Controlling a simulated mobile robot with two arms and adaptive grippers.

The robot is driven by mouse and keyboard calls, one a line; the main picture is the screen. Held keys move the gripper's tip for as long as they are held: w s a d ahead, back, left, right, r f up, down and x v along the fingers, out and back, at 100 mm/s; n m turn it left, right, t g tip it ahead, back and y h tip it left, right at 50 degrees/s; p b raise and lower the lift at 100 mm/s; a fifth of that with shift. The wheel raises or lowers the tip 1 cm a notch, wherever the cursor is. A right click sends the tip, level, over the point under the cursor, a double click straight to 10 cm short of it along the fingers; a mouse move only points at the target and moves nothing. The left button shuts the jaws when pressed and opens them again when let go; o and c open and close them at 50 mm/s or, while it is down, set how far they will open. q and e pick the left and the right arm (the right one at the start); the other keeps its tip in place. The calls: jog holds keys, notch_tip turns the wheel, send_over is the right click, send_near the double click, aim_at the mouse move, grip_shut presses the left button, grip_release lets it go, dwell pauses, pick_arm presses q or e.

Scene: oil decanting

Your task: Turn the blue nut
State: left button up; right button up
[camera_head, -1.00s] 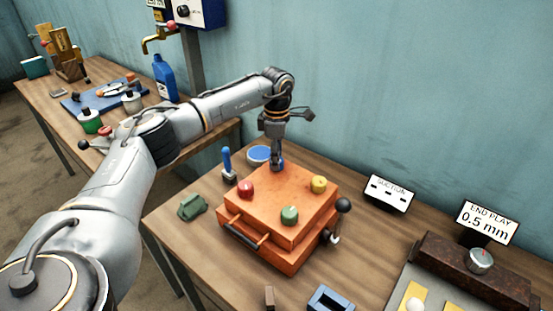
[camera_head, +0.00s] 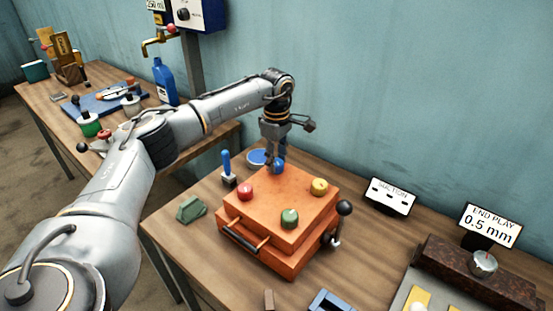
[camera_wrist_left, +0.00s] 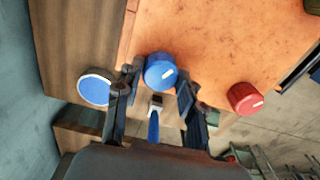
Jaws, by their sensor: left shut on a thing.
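The blue nut (camera_head: 278,167) sits on the far corner of the orange box top (camera_head: 272,187). My left gripper (camera_head: 277,162) points down over it and is shut on it. In the left wrist view the blue nut (camera_wrist_left: 160,72) shows its round top with a short white mark, and the dark fingers of my left gripper (camera_wrist_left: 158,82) stand on either side of it. A red nut (camera_head: 245,191), a yellow nut (camera_head: 319,186) and a green nut (camera_head: 289,218) sit at the other corners. My right gripper is out of view.
A blue-handled tool (camera_head: 227,168) stands left of the box, and a blue-topped round dish (camera_head: 259,157) lies behind it. A black-knobbed lever (camera_head: 343,208) sticks up at the box's right side. A green cloth-like lump (camera_head: 191,209) lies to the left. Bare table (camera_head: 375,240) shows to the right.

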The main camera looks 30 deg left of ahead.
aim_at(277, 161)
pick_arm(q)
jog(key=o, duration=1.2)
jog(key=shift+r, duration=0.1)
notch_tip(277, 161, up, 12)
jog(key=shift+f, duration=0.1)
